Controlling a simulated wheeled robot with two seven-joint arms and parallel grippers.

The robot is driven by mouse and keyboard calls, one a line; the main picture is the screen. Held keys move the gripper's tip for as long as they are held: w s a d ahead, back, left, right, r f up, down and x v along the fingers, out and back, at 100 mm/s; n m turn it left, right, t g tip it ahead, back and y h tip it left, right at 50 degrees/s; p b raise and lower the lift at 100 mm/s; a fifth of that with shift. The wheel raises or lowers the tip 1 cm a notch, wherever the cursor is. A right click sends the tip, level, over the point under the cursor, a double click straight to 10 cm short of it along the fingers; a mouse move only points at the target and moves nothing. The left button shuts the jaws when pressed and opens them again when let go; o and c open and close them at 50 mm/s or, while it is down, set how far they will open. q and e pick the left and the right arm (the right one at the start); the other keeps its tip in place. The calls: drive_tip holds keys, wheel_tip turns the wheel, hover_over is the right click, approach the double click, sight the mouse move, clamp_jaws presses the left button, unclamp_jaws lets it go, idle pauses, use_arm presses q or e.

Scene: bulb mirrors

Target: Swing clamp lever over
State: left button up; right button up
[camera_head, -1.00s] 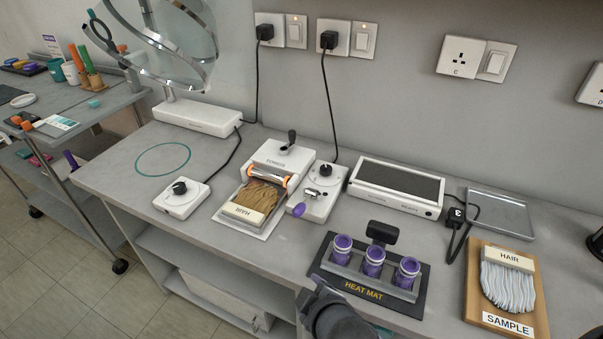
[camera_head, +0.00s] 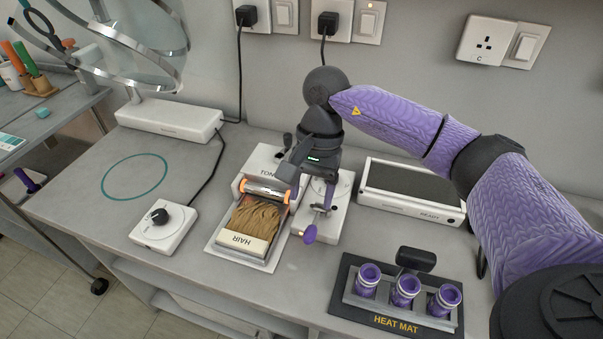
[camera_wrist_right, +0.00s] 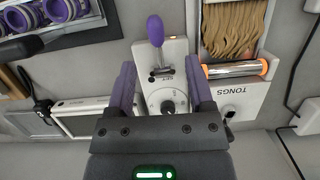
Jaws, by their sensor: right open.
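The clamp lever (camera_head: 309,234) has a purple oval knob and points toward the front of a small white unit (camera_head: 340,205). In the right wrist view the lever (camera_wrist_right: 155,32) stands out from a metal clamp marked SET, with a round dial behind it. My right gripper (camera_head: 318,197) is over this unit, pointing down. In the wrist view its purple fingers (camera_wrist_right: 160,68) are spread either side of the unit, open and empty, with the purple knob beyond the fingertips. In the head view the gripper hides part of the unit. My left gripper is not in view.
The tongs unit (camera_head: 262,165) with a hair tray (camera_head: 228,262) stands close left of the clamp unit. A heat mat (camera_head: 345,318) with purple rollers is at front right, and a white box (camera_head: 395,208) is behind. A dial box (camera_head: 150,240) is at left.

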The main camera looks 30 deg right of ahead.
sight(309, 233)
drive_tip(key=shift+d, duration=0.35)
drive_tip(key=shift+s+f, duration=0.15)
drive_tip(key=shift+f, duration=0.25)
drive_tip(key=b+x, duration=0.3)
drive_tip(key=x, duration=0.4)
drive_tip(key=shift+s+a+f+b, duration=0.1)
drive_tip(key=shift+b, duration=0.3)
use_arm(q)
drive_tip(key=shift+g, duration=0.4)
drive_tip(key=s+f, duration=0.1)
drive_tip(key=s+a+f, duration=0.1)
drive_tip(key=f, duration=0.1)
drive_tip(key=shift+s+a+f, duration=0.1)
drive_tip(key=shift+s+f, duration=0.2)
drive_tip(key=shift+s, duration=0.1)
use_arm(e)
drive_tip(key=shift+a+f+b, duration=0.15)
drive_tip(key=shift+f+b, duration=0.15)
drive_tip(key=shift+f, duration=0.05)
drive_tip(key=shift+r, duration=0.1)
clamp_jaws()
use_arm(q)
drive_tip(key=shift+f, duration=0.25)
